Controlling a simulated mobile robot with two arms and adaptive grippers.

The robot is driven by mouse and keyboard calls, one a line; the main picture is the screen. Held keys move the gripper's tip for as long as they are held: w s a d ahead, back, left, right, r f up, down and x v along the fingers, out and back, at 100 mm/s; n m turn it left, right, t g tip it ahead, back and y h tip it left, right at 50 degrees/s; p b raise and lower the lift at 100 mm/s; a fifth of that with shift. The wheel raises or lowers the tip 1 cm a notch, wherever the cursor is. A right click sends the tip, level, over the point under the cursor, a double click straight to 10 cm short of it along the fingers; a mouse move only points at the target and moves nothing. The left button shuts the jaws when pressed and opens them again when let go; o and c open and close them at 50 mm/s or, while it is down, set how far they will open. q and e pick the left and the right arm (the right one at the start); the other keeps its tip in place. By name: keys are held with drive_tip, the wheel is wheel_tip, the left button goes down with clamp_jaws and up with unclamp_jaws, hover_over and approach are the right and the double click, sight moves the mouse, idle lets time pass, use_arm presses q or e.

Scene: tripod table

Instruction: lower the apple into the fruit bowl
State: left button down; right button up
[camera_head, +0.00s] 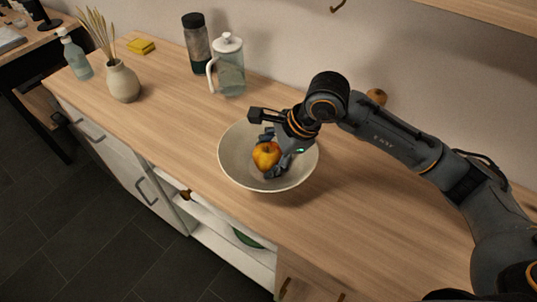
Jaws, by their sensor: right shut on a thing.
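The apple (266,155) is yellow-orange with a dark stem spot on top. It shows inside the outline of the fruit bowl (235,172), a wide pale bowl on the wooden counter. My right gripper (270,157) reaches in over the bowl's right rim and is shut on the apple. Whether the apple touches the bowl's bottom cannot be told from this angle. My left gripper is not in view.
A glass pitcher (229,70) with a white lid and a dark-capped jar (197,45) stand behind the bowl. A vase (123,82), a spray bottle (76,58) and a yellow sponge (141,46) are at the left. The counter left of the bowl is clear.

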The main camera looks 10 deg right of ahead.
drive_tip(key=o, duration=1.3)
drive_tip(key=shift+o, duration=0.2)
drive_tip(key=v, duration=1.2)
drive_tip(key=shift+s, duration=0.1)
